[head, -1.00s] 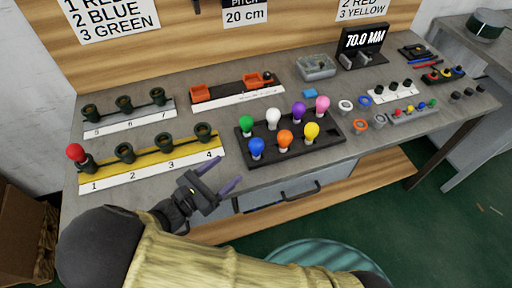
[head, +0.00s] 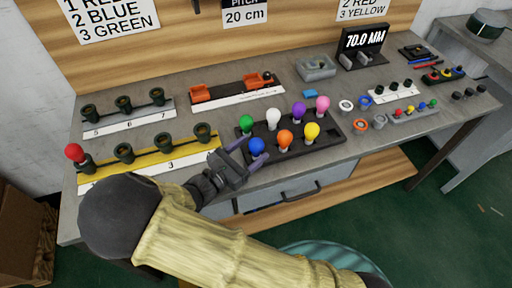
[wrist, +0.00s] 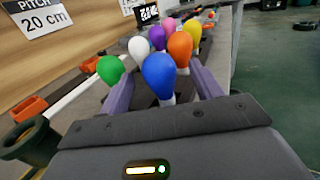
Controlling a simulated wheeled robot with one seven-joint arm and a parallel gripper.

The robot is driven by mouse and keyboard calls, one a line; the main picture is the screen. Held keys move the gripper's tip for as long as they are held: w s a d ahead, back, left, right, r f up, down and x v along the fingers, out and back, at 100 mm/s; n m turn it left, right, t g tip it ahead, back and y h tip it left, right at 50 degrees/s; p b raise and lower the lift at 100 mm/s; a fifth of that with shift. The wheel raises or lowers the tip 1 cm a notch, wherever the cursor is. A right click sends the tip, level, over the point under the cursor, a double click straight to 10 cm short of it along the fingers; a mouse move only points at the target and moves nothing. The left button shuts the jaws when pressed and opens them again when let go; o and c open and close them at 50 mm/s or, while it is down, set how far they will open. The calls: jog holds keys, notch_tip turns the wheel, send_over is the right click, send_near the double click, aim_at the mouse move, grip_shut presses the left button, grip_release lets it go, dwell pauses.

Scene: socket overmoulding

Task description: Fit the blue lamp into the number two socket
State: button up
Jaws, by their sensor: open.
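The blue lamp (head: 257,146) stands upright in the near left corner of the black lamp tray (head: 300,149). My gripper (head: 242,149) is open at that corner of the tray. In the wrist view the blue lamp (wrist: 159,75) stands between the two purple fingers, which do not visibly grip it. The yellow socket strip (head: 150,163) lies left of my gripper. A red lamp (head: 75,153) is in its socket one. The number two socket (head: 124,152) is empty; its number label is hidden behind my arm.
Green (head: 246,123), white (head: 273,119), orange (head: 285,139), purple, yellow and pink lamps stand close by in the tray. A second strip with sockets (head: 124,103) lies behind the yellow one. Orange holders (head: 200,93) stand behind the tray.

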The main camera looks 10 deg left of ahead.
aim_at(261, 141)
jog(key=x, duration=0.4)
jog(key=shift+w+d+r, duration=0.1)
jog(key=shift+w+d, duration=0.05)
jog(key=shift+w, duration=0.25)
jog(key=shift+c, duration=0.3)
jog(key=c, duration=1)
